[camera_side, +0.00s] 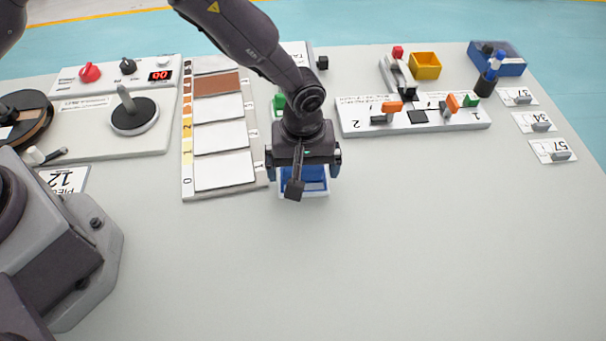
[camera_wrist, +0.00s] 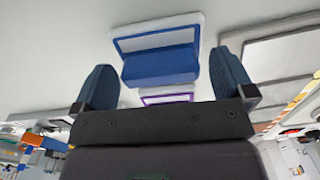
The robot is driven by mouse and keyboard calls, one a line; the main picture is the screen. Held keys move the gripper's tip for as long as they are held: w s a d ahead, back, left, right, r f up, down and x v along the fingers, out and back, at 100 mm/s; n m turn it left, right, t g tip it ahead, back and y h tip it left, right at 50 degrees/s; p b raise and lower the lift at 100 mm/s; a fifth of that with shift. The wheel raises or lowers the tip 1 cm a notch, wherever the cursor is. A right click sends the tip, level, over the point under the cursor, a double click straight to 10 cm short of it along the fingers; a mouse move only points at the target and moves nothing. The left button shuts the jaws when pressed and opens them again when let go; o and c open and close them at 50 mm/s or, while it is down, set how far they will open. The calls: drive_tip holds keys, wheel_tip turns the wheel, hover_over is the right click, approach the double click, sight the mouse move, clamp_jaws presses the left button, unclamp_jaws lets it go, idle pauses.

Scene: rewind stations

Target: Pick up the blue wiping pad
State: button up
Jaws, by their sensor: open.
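The blue wiping pad (camera_wrist: 160,66) is a blue block at a white holder with a blue outline (camera_wrist: 155,30). In the wrist view it lies ahead of and between the two fingers of my gripper (camera_wrist: 164,78), with a gap on each side. My gripper is open and empty. In the side view my gripper (camera_side: 303,170) is low over the pad (camera_side: 312,184) and hides much of it and its white holder (camera_side: 314,194).
The panel with white cards (camera_side: 222,170) lies close left of my gripper. The white board with orange clips (camera_side: 415,128) lies to the right. Something green (camera_side: 278,102) stands behind. The table in front (camera_side: 350,260) is clear.

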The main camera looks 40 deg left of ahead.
drive_tip(key=shift+f, duration=0.35)
drive_tip(key=c, duration=0.9)
drive_tip(key=shift+r, duration=0.15)
drive_tip(key=shift+r, duration=0.2)
drive_tip(key=r, duration=0.3)
drive_tip(key=shift+s+a+r, duration=0.2)
drive_tip(key=shift+s+r, duration=0.15)
drive_tip(key=s+a+r, duration=0.6)
drive_tip(key=s+r, duration=0.2)
drive_tip(key=s, duration=0.3)
drive_tip(key=shift+s+a+r, duration=0.2)
drive_tip(key=shift+s+r, duration=0.05)
drive_tip(key=shift+r, duration=0.1)
